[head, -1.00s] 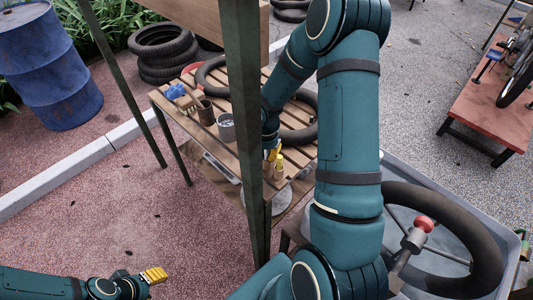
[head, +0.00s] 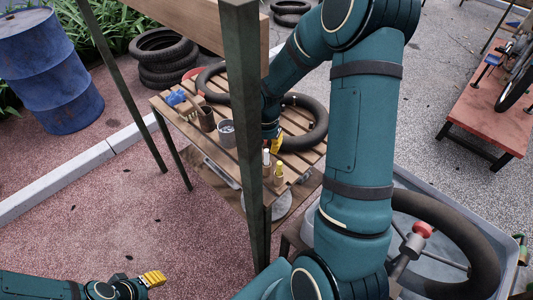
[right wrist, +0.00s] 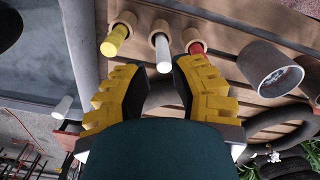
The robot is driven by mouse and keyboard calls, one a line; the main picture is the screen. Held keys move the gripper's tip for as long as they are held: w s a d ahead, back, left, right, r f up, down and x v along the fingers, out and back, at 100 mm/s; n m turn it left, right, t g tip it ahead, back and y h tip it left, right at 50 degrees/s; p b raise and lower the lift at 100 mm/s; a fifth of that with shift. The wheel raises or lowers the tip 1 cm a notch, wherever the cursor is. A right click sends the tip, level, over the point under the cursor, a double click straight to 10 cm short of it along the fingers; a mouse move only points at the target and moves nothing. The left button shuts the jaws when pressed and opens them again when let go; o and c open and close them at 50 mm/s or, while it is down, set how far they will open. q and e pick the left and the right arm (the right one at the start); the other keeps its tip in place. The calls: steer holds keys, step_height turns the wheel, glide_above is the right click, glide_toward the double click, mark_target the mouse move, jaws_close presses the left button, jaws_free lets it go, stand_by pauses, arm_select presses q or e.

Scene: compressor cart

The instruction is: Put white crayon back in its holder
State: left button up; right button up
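The white crayon (right wrist: 163,52) stands in a wooden holder (right wrist: 159,27) between the yellow crayon (right wrist: 115,40) and the red crayon (right wrist: 196,46) in the right wrist view. In the head view the white crayon (head: 266,157) is upright at the bench's near end, beside the yellow crayon (head: 279,169). My right gripper (right wrist: 160,80) is open, its yellow-padded fingers apart, with the white crayon's free end just beyond the gap. In the head view my right gripper (head: 277,144) is just above and behind the crayons. My left gripper (head: 154,278) is low at left, away from the bench; its finger gap is unclear.
The slatted bench (head: 190,128) also carries a brown cup (head: 206,119), a grey cup (head: 227,134) and black tubes (head: 305,128). A green post (head: 246,110) stands close in front. A grey tub (head: 416,185) with a wheel is at right.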

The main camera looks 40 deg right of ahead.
mark_target(266, 157)
step_height(266, 157, up, 5)
steer(key=shift+f, duration=0.1)
steer(key=shift+s, duration=0.1)
stand_by(0.6)
